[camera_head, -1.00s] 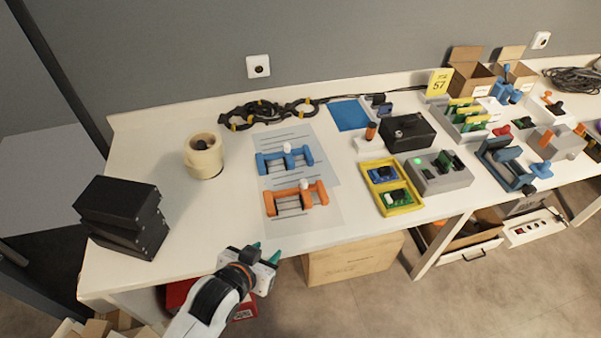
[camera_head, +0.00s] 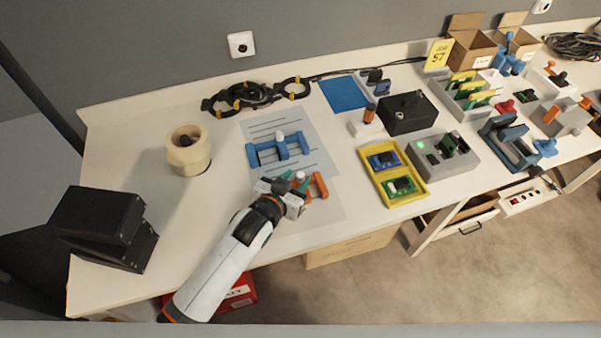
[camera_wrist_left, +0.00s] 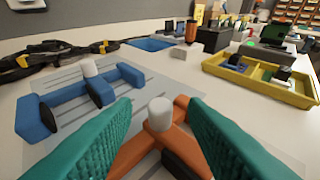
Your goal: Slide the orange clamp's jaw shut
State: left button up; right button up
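The orange clamp (camera_head: 320,186) lies on a printed sheet near the table's front edge, partly hidden by my left arm in the head view. Its white knob (camera_wrist_left: 160,113) stands up from the orange jaw in the left wrist view. My left gripper (camera_head: 294,181) is at the clamp, with its green fingers apart. In the left wrist view the fingers (camera_wrist_left: 163,140) stand on either side of the knob, with space showing beside it. I cannot tell whether they touch the clamp. My right gripper is in neither view.
A similar blue clamp (camera_head: 264,153) with a white knob lies just behind, close to my left gripper. A tape roll (camera_head: 189,152) and black boxes (camera_head: 97,217) stand to the left. A yellow tray (camera_head: 410,187) with circuit boards lies to the right.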

aim_at(300, 175)
pick_arm(q)
jog(key=x, duration=0.3)
jog(key=shift+d, duration=0.1)
jog(key=shift+w, duration=0.2)
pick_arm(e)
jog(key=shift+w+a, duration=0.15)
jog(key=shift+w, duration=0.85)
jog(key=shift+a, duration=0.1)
pick_arm(q)
jog(key=shift+c, duration=1.1)
grip_shut()
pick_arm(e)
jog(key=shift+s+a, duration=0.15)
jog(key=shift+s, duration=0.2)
